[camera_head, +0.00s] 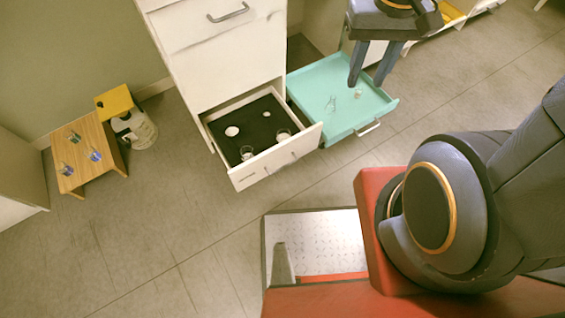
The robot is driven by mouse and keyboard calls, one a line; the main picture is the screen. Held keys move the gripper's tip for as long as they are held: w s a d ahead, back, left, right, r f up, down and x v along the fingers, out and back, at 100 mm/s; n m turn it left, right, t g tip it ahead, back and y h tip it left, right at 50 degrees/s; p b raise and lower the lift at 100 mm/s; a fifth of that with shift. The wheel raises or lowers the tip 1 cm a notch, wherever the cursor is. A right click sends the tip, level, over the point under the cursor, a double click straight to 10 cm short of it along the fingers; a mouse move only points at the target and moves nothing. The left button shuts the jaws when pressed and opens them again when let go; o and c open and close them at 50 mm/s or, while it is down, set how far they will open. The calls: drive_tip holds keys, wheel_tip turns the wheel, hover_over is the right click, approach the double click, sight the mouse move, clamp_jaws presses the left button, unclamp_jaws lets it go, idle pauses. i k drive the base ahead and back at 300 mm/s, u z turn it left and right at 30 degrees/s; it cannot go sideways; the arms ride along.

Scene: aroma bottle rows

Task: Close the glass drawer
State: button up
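Two low drawers stand pulled out. The white drawer (275,160), with a dark inner floor, holds clear glasses and small round white items. Right of it, the teal drawer (345,128) holds a few small clear items that look like glass; its light handle (367,129) faces the front right. Which one is the glass drawer is not plain from the labels. My gripper (370,82) points down with its two dark fingers apart and nothing between them. In the picture it overlaps the back right part of the teal drawer; its height above it is hard to tell.
A white cabinet (225,60) with an upper drawer rises above the white drawer. At the left, a small wooden table (82,165) carries several small bluish items, beside a white-and-yellow object (135,130). The tiled floor (165,245) in front is clear.

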sight(255, 121)
drive_tip(key=z, duration=0.7)
drive_tip(key=k, duration=0.5)
drive_tip(key=u, duration=1.15)
drive_tip(key=i, duration=0.5)
drive_tip(key=z, duration=1.3)
drive_tip(key=k, duration=1.05)
drive_tip(key=u, duration=1.05)
drive_tip(key=i, duration=0.5)
drive_tip(key=u, duration=0.05)
